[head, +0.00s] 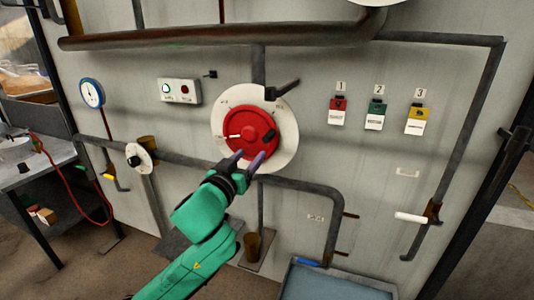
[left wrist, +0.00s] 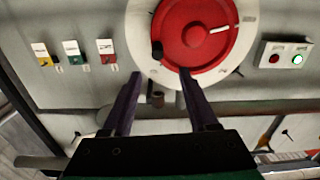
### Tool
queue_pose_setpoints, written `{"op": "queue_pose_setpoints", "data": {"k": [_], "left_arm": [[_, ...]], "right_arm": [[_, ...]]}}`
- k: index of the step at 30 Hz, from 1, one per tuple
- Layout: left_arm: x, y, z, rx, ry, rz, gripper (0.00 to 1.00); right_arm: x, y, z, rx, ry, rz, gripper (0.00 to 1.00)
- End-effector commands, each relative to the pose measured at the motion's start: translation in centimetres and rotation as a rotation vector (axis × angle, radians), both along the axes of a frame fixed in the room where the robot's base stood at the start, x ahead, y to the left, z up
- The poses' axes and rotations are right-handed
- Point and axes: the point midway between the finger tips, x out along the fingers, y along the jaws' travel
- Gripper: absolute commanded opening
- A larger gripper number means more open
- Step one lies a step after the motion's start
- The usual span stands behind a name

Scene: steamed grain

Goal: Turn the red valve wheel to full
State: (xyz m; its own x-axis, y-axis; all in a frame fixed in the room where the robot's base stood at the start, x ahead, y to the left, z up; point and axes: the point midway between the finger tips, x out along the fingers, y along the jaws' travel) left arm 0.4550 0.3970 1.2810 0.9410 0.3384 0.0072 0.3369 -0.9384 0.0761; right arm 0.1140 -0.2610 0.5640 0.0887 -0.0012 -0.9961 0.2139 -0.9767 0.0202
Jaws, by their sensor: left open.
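The red valve wheel (head: 247,128) sits on a round white dial plate (head: 286,150) on the wall. It has a white pointer mark toward its left side in the head view, and a dark knob (head: 268,137) near its right edge. My left gripper (head: 249,158) is open, its two dark fingers pointing up at the lower part of the wheel, with nothing between them. In the left wrist view the wheel (left wrist: 195,35) is ahead, beyond the open fingers, with the dark knob at its lower left. I cannot tell whether a fingertip touches it. My right gripper is not in view.
Pipes (head: 220,35) run above and below the dial. A gauge (head: 92,93), a small dial (head: 138,156) and a two-light box (head: 180,91) are at left. Three numbered tags, red (head: 338,104), green (head: 376,109) and yellow (head: 417,113), hang at right. A grey-blue bin (head: 335,283) stands below.

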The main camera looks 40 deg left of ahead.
Motion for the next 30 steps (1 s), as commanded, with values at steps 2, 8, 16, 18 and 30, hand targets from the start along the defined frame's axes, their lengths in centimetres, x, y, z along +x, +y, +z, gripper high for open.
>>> {"op": "queue_pose_setpoints", "data": {"k": [2, 8, 16, 18, 30], "left_arm": [[0.4, -0.1, -1.1, 0.01, -0.001, -0.007, 0.59], [4.7, 1.5, 0.2, 0.015, 0.013, -0.007, 0.59], [10.5, 3.5, 0.3, 0.009, 0.012, -0.006, 0.59], [11.1, 3.7, 0.2, 0.009, 0.012, -0.008, 0.59], [11.5, 3.8, -0.1, 0.01, 0.015, -0.009, 0.17]], "right_arm": [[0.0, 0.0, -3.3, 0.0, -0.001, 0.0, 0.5], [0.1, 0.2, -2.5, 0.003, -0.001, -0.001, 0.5], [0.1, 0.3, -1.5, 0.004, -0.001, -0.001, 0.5], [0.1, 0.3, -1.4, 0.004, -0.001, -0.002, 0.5], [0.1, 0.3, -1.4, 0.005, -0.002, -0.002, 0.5]]}}
